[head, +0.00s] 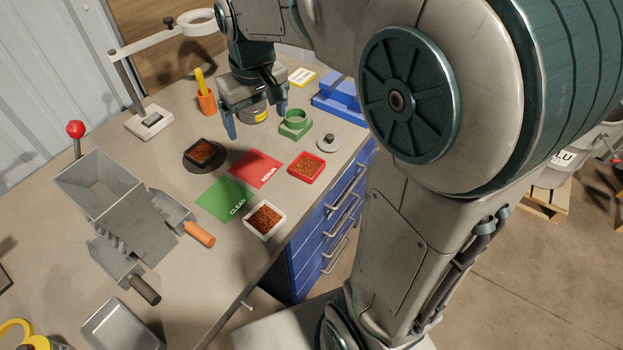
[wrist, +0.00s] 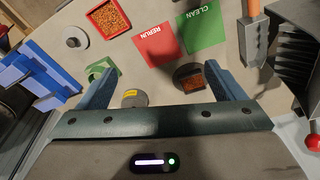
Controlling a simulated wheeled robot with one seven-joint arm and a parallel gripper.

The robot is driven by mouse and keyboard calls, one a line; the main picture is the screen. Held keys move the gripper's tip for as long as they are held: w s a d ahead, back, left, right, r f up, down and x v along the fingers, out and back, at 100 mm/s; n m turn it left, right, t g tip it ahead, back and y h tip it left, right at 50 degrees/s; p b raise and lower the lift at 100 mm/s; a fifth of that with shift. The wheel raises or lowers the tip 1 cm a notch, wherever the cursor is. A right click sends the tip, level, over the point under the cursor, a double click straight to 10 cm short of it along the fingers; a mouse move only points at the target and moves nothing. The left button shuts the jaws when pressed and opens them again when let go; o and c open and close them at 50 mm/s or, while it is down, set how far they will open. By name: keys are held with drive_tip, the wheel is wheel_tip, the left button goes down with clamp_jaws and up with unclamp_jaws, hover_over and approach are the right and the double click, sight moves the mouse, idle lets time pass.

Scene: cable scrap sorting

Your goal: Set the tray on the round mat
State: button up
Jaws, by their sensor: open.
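A small black tray (head: 197,162) filled with brown scrap rests on the dark round mat (head: 208,172) on the bench. In the wrist view the tray lies near the right finger, partly hidden, with the mat (wrist: 180,70) around it. My gripper (head: 256,123) is open and empty, to the right of and behind the tray in the head view. Its two fingers are spread wide in the wrist view (wrist: 162,78). A round tin with a yellow label (head: 258,113) stands close by it, apparently between or behind the fingers.
A red tray (head: 319,171) and a white tray (head: 264,236) hold granules. Green CLEAN (head: 218,200) and red RERUN (head: 254,168) cards lie between. A green ring-shaped holder (head: 295,128), orange cup (head: 207,103), magnifier stand (head: 128,85) and grey shredder (head: 125,215) stand around.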

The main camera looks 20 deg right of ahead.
drive_tip(key=s+d+f+m, duration=0.1)
drive_tip(key=s+d+f, duration=0.1)
drive_tip(key=s, duration=0.6)
drive_tip(key=s+d+f+m+t, duration=0.1)
drive_tip(key=s+d+f, duration=0.1)
drive_tip(key=s, duration=0.5)
drive_tip(key=shift+s+d+m, duration=0.3)
drive_tip(key=shift+s+m, duration=0.1)
